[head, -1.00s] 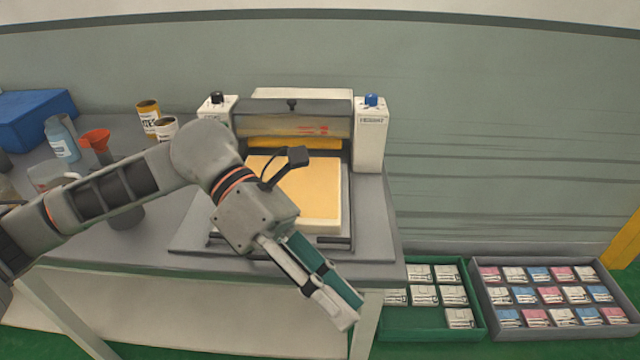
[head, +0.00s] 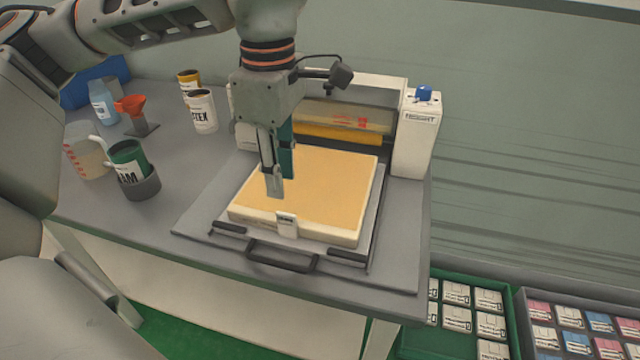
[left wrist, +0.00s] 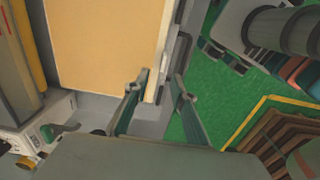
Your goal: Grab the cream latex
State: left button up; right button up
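The cream latex (head: 322,185) is a thick flat slab with a tan top and cream sides. It lies on the press's tray, with a small white tag (head: 287,225) on its front side. In the left wrist view the slab (left wrist: 105,45) fills the upper left. My left gripper (head: 275,185) points down at the slab's front part and hides some of its top. In the left wrist view its fingers (left wrist: 161,80) are apart, one over the slab and one past its edge, with nothing held between them. Contact with the slab cannot be told. My right gripper is out of view.
The white press (head: 418,140) with a yellow roller stands behind the slab. A black handle (head: 282,262) is at the tray's front. Cans (head: 202,112), a red funnel (head: 131,104) and a jug (head: 84,150) are at left. Crates (head: 517,325) of small packs stand lower right.

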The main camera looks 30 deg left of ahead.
aim_at(286, 213)
pick_arm(q)
jog(key=f, duration=0.2)
jog(key=f+b, duration=0.1)
jog(key=f, duration=0.4)
jog(key=shift+s+d+f, duration=0.1)
jog(key=shift+s+d, duration=0.1)
jog(key=shift+d, duration=0.1)
grip_shut()
